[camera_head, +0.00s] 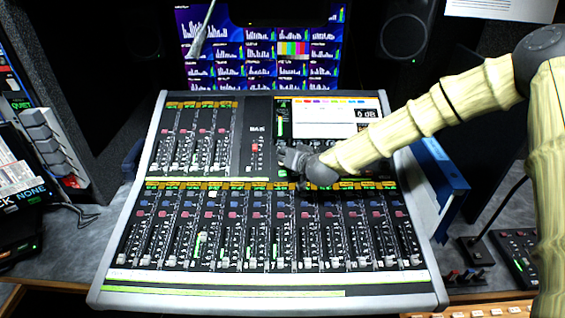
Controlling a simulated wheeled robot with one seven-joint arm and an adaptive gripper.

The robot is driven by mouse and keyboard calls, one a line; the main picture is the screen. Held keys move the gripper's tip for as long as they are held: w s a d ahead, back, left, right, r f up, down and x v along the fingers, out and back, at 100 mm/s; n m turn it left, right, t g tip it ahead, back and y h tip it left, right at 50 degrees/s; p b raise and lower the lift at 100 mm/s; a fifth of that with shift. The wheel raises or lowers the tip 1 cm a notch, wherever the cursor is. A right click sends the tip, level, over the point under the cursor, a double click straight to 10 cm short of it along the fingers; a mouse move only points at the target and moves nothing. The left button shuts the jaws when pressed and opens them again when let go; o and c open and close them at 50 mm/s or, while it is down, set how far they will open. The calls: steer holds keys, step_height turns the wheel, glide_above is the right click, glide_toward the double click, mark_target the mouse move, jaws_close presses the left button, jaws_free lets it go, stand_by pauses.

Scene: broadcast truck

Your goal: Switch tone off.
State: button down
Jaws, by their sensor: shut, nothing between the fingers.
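The mixing console (165,283) fills the middle of the head view, with rows of faders and small buttons. My gripper (284,160) is shut and empty. It hangs over the upper middle of the console, just below the green level meter and left of the lower edge of the bright screen (328,128). I cannot tell whether its tip touches the panel. My gripper and arm hide the controls under them. The labels are too small to read, so I cannot pick out the tone control or its state.
A monitor (262,68) with many panes stands behind the console, with a speaker (405,36) to its right. A blue binder (440,174) stands close to the console's right side. A small microphone (201,38) hangs before the monitor. Grey switches (42,135) line the left.

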stand_by(0.5)
steer(key=shift+s+r+p, duration=0.35)
steer(key=shift+r+p, duration=0.05)
steer(key=shift+r, duration=0.25)
steer(key=shift+r, duration=0.1)
steer(key=shift+s+r+p, duration=0.3)
steer(key=shift+r+p, duration=0.15)
steer(key=shift+r, duration=0.3)
steer(key=shift+s+r+p, duration=0.35)
steer(key=shift+r+p, duration=0.1)
steer(key=shift+r, duration=0.25)
steer(key=shift+s+r+p, duration=0.3)
steer(key=shift+r+p, duration=0.15)
steer(key=shift+r, duration=0.3)
